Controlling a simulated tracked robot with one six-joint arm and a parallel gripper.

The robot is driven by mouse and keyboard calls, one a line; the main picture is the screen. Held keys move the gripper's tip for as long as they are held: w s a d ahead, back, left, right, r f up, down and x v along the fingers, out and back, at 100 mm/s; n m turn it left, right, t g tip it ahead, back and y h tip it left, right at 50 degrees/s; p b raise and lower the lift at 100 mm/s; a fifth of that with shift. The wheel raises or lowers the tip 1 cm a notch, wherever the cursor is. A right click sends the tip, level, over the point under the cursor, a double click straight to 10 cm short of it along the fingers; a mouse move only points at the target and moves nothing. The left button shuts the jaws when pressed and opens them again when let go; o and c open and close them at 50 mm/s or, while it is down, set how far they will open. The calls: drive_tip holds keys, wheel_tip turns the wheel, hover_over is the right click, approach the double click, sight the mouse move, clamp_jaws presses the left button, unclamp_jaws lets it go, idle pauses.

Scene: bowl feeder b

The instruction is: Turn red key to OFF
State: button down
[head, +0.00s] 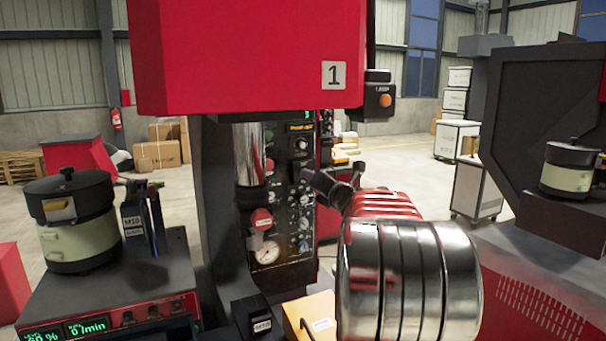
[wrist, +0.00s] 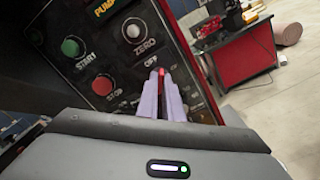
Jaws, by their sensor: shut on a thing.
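The red key (wrist: 161,71) shows in the wrist view as a small red tip between the ends of my gripper's two pale fingers. My gripper (wrist: 162,80) is shut on it. The fingers hide most of the key, so I cannot tell which way it is turned. The word OFF is printed just above it on the dark control panel (wrist: 118,42). In the head view, my arm reaches to the control panel (head: 270,283), and the key is hidden or too small to make out.
In the wrist view, a green START button (wrist: 71,47), a red STOP button (wrist: 102,85) and a ZERO knob (wrist: 133,31) are close by. In the head view, a pressure gauge (head: 267,252) sits low on the panel.

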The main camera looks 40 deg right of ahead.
drive_tip(key=shift+d+f, duration=0.1)
drive_tip(key=shift+f, duration=0.1)
drive_tip(key=n, duration=0.4)
drive_tip(key=shift+n, duration=0.4)
drive_tip(key=n, duration=0.3)
drive_tip(key=shift+n, duration=0.3)
drive_tip(key=c, duration=1.8)
unclamp_jaws()
drive_tip(key=shift+r, duration=0.15)
drive_tip(key=shift+c, duration=0.2)
drive_tip(key=shift+s, duration=0.15)
drive_tip(key=v, duration=0.7)
